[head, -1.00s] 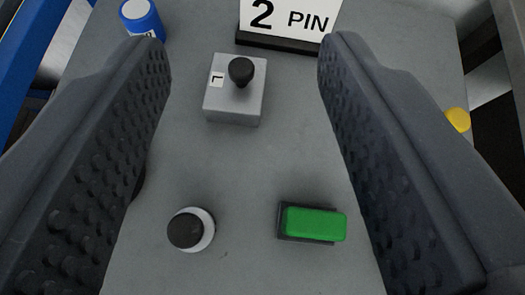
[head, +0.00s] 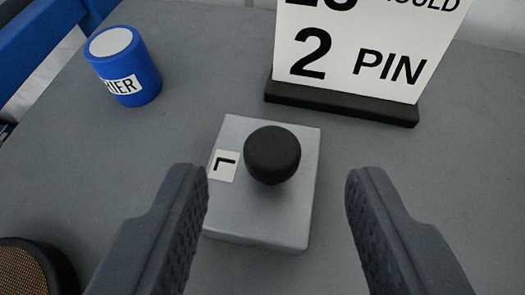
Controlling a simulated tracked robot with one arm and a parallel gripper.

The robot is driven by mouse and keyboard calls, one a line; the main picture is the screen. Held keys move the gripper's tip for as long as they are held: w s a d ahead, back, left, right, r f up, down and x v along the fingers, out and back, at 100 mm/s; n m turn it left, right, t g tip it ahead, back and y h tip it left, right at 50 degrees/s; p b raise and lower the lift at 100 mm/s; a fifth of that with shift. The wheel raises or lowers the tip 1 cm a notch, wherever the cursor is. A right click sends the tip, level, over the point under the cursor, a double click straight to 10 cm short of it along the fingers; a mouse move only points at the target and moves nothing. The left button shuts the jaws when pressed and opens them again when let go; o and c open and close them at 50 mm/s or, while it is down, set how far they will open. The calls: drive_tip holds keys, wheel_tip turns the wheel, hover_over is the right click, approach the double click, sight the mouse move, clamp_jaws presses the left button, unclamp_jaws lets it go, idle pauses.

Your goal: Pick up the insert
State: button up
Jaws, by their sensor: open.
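A grey metal block (head: 235,215) with a round black knob (head: 272,153) on top lies on the grey table; it looks like the insert. A white label with a black L-shaped mark (head: 224,165) is on its left part. My gripper (head: 278,178) is open, with one dark ribbed finger to the left and one to the right of the block in the picture. The knob appears between the fingertips, and nothing is held. I cannot tell how high the fingers are above the block.
A white sign reading "2 PIN" (head: 345,50) stands on a black base (head: 340,102) behind the block. A blue cylinder (head: 128,75) with a partly readable label stands at the back left. A round dark object with an orange mesh face (head: 25,272) is at the lower left.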

sight(272, 160)
drive_tip(key=shift+b+x, duration=1.15)
drive_tip(key=shift+x, duration=1.55)
drive_tip(key=shift+a, duration=0.1)
clamp_jaws()
